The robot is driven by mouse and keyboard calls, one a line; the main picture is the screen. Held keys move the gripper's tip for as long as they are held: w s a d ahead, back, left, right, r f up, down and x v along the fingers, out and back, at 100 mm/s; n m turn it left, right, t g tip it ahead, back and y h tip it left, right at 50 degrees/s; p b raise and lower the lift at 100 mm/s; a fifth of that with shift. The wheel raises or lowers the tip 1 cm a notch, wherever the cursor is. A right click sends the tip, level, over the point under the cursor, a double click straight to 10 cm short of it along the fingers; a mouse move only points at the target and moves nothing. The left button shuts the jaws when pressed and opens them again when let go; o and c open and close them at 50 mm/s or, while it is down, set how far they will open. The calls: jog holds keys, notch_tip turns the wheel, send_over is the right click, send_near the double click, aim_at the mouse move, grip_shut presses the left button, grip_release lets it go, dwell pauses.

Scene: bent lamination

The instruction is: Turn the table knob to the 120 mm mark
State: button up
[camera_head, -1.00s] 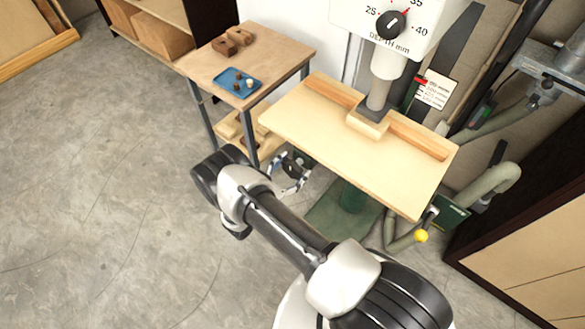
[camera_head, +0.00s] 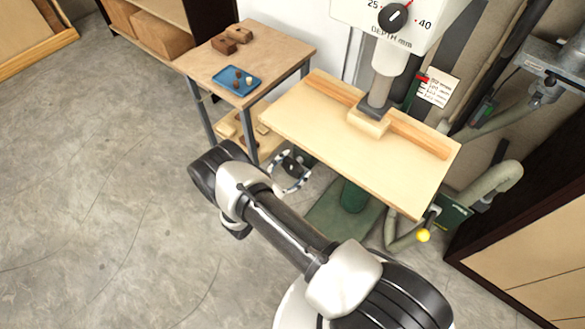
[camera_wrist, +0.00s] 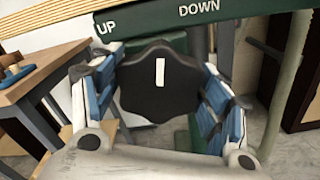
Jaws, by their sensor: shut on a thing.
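The table knob (camera_wrist: 150,98) is black and lobed, with a white line near upright, in the wrist view. My gripper (camera_wrist: 160,85) has its blue-padded fingers on both sides of it and is shut on it. A green plate (camera_wrist: 160,22) above the knob reads UP at left and DOWN at right. In the head view my gripper (camera_head: 291,170) is at the table's (camera_head: 350,130) left front underside, and the knob is hard to make out. A scale card (camera_head: 438,89) with a red pointer (camera_head: 422,78) is behind the table; its figures are too small to read.
A depth dial (camera_head: 394,17) sits above the table. A yellow-balled lever (camera_head: 423,236) hangs at the table's right corner. A side bench (camera_head: 285,50) with a blue tray (camera_head: 236,80) stands at left. The floor (camera_head: 90,200) at left is clear.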

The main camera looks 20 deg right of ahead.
jog(key=m+b, duration=0.2)
jog(key=m, duration=0.3)
jog(key=shift+m, duration=0.4)
jog(key=m+b, duration=0.3)
jog(key=m, duration=0.3)
jog(key=shift+w, duration=0.1)
jog(key=m+b, duration=0.2)
jog(key=m, duration=0.2)
jog(key=m+b, duration=0.2)
jog(key=m, duration=0.1)
jog(key=shift+w+f, duration=0.1)
jog(key=shift+f, duration=0.05)
jog(key=shift+m+b, duration=1.55)
jog(key=shift+m, duration=0.65)
jog(key=shift+d, duration=0.1)
jog(key=o, duration=1.1)
jog(key=shift+s, duration=0.3)
jog(key=shift+c, duration=0.2)
